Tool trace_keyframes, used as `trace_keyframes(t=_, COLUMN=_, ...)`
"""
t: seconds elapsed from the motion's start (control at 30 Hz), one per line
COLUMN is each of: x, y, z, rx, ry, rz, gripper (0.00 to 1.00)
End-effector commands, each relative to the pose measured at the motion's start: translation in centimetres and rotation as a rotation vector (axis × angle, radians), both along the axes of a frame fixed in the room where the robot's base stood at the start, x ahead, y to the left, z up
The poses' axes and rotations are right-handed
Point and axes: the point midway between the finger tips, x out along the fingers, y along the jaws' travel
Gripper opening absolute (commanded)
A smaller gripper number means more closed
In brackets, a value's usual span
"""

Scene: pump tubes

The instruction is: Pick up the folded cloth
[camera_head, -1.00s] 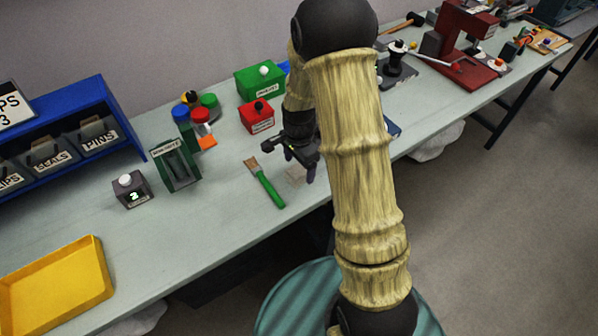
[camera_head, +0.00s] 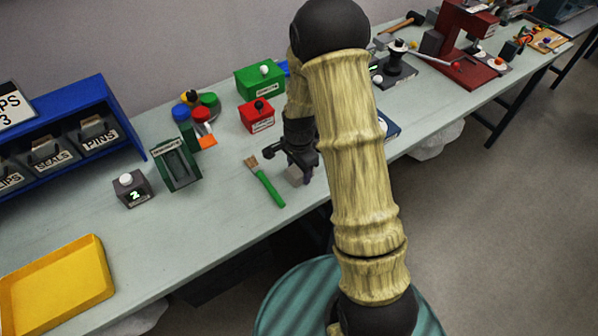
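A small pale grey piece that looks like the folded cloth (camera_head: 294,177) lies on the workbench near its front edge, just right of the green brush. My gripper (camera_head: 301,168) points down right over it, with its fingers at the cloth. The cloth is partly hidden by the fingers. At this size I cannot tell whether the fingers are closed on it or stand open around it. The cloth appears to be at the bench top.
A green-handled brush (camera_head: 268,186) lies close to the left of the gripper. A red box (camera_head: 257,117) and a green box (camera_head: 260,82) stand behind. A dark green holder (camera_head: 176,165) and a yellow tray (camera_head: 57,287) are left. The bench (camera_head: 215,215) is clear front-left.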

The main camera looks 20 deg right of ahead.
Motion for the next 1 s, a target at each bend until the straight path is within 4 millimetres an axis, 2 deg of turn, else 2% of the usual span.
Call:
trace_keyframes(t=0.27, x=0.0, y=0.0, z=0.0, rx=0.000, ry=0.000, rz=0.000, gripper=0.32)
trace_keyframes(t=0.43, x=0.1, y=0.0, z=1.0, rx=-0.001, ry=-0.001, rz=0.000, gripper=0.32)
trace_keyframes(t=0.57, x=0.1, y=0.0, z=2.9, rx=0.000, ry=-0.005, rz=0.000, gripper=0.32)
trace_keyframes(t=0.8, x=0.1, y=0.0, z=7.7, rx=0.000, ry=-0.005, rz=0.000, gripper=0.32)
trace_keyframes(t=1.0, x=0.0, y=0.0, z=9.9, rx=0.001, ry=-0.002, rz=0.000, gripper=0.32)
